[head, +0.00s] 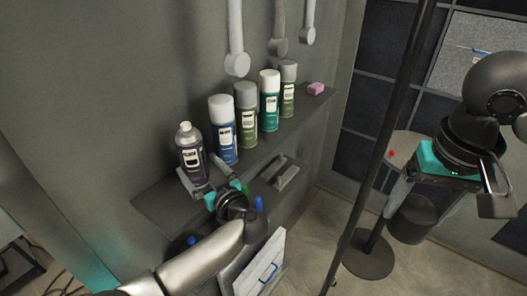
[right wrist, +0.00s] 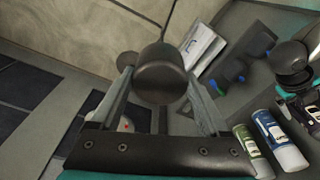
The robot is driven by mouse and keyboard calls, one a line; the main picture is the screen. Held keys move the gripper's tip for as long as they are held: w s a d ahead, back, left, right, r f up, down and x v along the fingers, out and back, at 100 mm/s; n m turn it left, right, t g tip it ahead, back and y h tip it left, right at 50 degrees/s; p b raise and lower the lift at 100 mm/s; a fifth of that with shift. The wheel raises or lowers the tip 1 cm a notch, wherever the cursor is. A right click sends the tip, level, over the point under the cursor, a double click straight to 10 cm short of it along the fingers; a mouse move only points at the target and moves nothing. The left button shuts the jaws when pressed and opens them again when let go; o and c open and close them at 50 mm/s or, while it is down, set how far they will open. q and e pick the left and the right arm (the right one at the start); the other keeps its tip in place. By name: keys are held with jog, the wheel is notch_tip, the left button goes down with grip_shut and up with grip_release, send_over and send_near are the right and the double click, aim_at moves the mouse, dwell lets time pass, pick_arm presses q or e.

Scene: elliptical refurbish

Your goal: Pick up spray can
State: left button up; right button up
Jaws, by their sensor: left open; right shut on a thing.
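A dark spray can (head: 190,153) with a grey top stands upright at the left end of the wall shelf. My left gripper (head: 198,177) is open, with one finger on each side of the can's lower part; I cannot tell whether they touch it. Blue (head: 223,137), olive (head: 246,119), teal (head: 269,104) and green (head: 288,92) spray cans stand in a row to its right. My right gripper (head: 415,211) is away from the shelf, shut on a dark cylinder (right wrist: 161,78). The blue can also shows in the right wrist view (right wrist: 280,143).
The shelf (head: 155,203) has a pink block (head: 316,89) at its right end. Grey tools (head: 236,50) hang above. A dark pole (head: 386,140) stands between my arms. A round table (head: 405,144) with a red spot lies behind my right gripper.

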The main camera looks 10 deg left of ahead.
aim_at(193, 158)
pick_arm(q)
jog(key=x, duration=0.4)
jog(key=shift+w+r, duration=0.1)
pick_arm(e)
jog(key=shift+f, duration=0.1)
pick_arm(q)
jog(key=c, duration=1.4)
jog(key=shift+o, duration=0.2)
jog(key=shift+r, duration=0.15)
